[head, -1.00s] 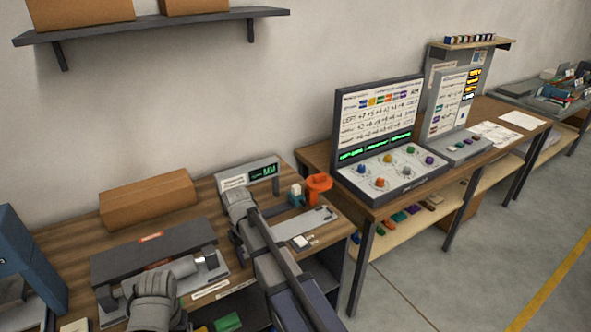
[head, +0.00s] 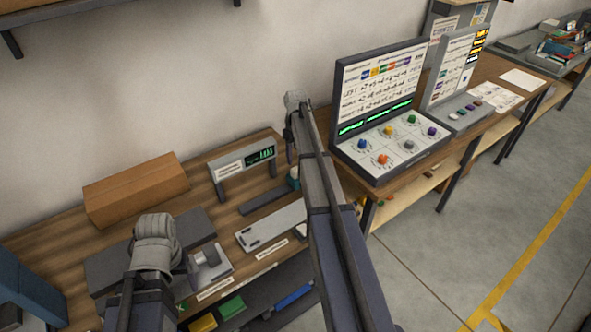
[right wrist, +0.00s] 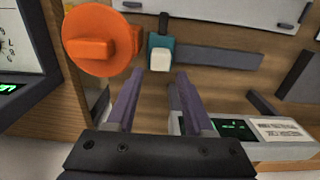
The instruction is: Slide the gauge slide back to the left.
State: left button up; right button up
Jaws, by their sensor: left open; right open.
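The gauge slide (right wrist: 161,53), a teal block with a white knob, sits on a dark rail (right wrist: 215,60) on the wooden bench in the right wrist view. In the head view the slide (head: 293,176) is at the rail's right end, partly hidden by my right arm. My right gripper (right wrist: 158,82) is open and empty; its fingers point toward the slide, apart from it. It shows small in the head view (head: 291,134), its fingers unclear. My left gripper (head: 184,266) is by a grey fixture at the front left, its fingers mostly hidden.
A large orange knob (right wrist: 102,40) stands close beside the slide. A grey display stand (head: 243,168) is behind the rail, and a slotted pale plate (head: 272,227) lies in front. A cardboard box (head: 136,188) is at the back left; a control panel (head: 385,115) is at right.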

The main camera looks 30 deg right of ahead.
aim_at(295, 169)
notch_tip(295, 169, down, 8)
jog(key=b, duration=0.7)
jog(key=shift+r, duration=0.25)
jog(key=shift+c, duration=0.2)
grip_shut()
jog(key=shift+a, duration=0.1)
dwell(0.6)
